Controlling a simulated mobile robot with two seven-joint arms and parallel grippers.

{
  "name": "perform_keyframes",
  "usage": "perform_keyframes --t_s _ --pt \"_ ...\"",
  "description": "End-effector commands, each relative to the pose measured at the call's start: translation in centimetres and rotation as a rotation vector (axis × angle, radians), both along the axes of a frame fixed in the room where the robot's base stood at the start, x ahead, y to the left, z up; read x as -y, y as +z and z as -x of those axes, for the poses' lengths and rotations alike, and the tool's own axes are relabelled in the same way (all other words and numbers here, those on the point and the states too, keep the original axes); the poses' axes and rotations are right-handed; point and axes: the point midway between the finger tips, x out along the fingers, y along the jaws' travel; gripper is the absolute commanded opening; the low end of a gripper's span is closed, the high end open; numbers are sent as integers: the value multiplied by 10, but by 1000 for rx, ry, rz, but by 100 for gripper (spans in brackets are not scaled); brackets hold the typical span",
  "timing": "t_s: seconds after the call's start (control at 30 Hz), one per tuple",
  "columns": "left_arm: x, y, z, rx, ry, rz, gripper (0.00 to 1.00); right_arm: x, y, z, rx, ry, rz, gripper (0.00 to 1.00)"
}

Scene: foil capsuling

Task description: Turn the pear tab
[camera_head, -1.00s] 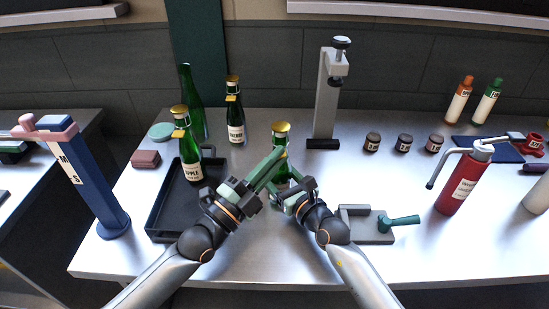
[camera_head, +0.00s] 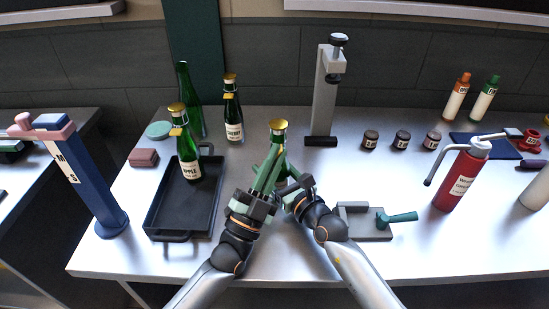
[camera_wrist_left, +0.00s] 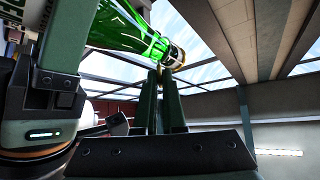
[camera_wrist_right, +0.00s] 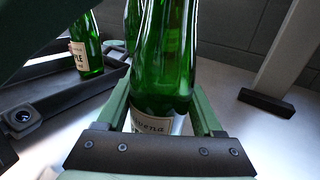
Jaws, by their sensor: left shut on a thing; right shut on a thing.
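A green bottle (camera_head: 280,145) with a gold cap (camera_head: 278,125) stands at the middle of the table, partly hidden by my grippers. Its white label shows in the right wrist view (camera_wrist_right: 155,122) but is too cut off to read fully. My right gripper (camera_head: 287,180) is shut around the bottle's lower body, one finger each side. My left gripper (camera_head: 270,160) reaches up to the neck. In the left wrist view its fingertips (camera_wrist_left: 163,75) are almost together, pinching a small gold tab just below the gold cap (camera_wrist_left: 174,55). The tab is mostly hidden between the fingers.
A black tray (camera_head: 157,205) with the Apple bottle (camera_head: 187,150) lies left. The Cherry bottle (camera_head: 233,115) and a plain green bottle (camera_head: 188,85) stand behind. A grey stand (camera_head: 322,105) is behind right; a grey block with green handle (camera_head: 372,225) is right.

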Motion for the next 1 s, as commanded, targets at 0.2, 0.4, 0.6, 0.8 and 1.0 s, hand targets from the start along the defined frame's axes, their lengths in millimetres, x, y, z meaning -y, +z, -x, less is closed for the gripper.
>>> perform_keyframes --t_s 0.2,0.4,0.6,0.8,1.0 --pt "-1 0 -1 -2 3 0 0 0 -1 1 -2 1 0 0" --pt "-1 0 -1 -1 2 -1 20 -1 -1 1 -2 1 0 0" --pt "-1 0 0 0 2 -1 38 0 -1 1 -3 2 1 0" --pt "-1 -1 0 0 1 -2 38 -1 -1 1 -3 2 1 0" --pt "-8 -9 12 -2 2 -2 38 0 -1 1 -3 2 1 0"
